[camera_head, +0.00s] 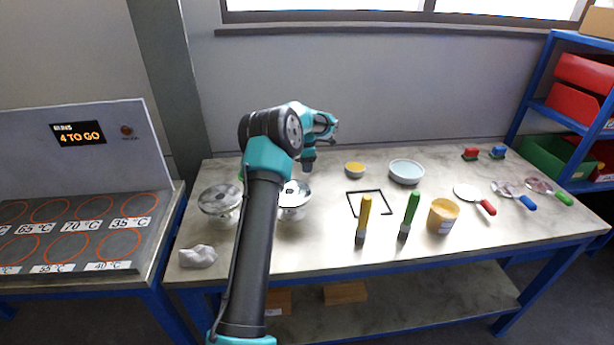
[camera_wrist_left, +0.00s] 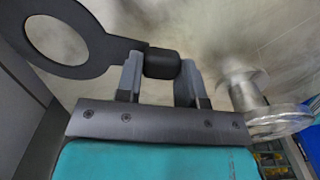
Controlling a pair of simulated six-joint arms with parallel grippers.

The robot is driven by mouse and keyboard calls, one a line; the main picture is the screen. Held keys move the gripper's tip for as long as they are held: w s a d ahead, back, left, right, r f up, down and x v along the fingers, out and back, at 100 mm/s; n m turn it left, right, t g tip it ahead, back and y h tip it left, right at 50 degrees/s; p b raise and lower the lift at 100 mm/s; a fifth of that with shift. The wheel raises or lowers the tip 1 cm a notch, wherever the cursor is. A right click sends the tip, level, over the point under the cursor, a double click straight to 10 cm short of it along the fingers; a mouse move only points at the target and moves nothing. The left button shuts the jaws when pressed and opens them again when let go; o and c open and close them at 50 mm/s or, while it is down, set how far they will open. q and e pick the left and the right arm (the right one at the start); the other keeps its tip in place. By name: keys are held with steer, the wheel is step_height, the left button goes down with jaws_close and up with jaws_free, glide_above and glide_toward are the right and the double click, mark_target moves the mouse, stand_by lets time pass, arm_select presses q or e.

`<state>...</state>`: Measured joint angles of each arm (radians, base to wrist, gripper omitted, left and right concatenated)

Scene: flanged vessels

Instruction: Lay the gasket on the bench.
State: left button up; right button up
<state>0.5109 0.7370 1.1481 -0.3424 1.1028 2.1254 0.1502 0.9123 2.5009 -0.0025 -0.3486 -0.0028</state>
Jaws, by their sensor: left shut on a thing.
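In the left wrist view, the gasket (camera_wrist_left: 92,38) is a flat dark ring with a tab and a black grip block. My left gripper (camera_wrist_left: 162,66) is shut on the block. The ring sticks out to the left of the fingers, above the pale bench surface. In the head view my left arm crosses the bench (camera_head: 330,240); its fingertips and the gasket cannot be made out there. A metal flanged vessel (camera_head: 220,198) stands left of the arm, and another (camera_head: 294,203) is partly hidden behind it. My right gripper is not in view.
A black square outline (camera_head: 382,203) marks a clear bench patch. Around it are a yellow-handled brush (camera_head: 364,217), a green-handled brush (camera_head: 410,212), a yellow tub (camera_head: 442,217), a small bowl (camera_head: 355,171) and a pale blue bowl (camera_head: 406,173). A crumpled cloth (camera_head: 198,256) lies front left.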

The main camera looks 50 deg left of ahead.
mark_target(306, 181)
arm_select(q)
steer(key=shift+f, duration=2.5)
steer(key=shift+f, duration=0.1)
steer(key=o, duration=0.9)
steer(key=shift+o, duration=0.2)
step_height(306, 181, up, 12)
steer(key=shift+r, duration=0.15)
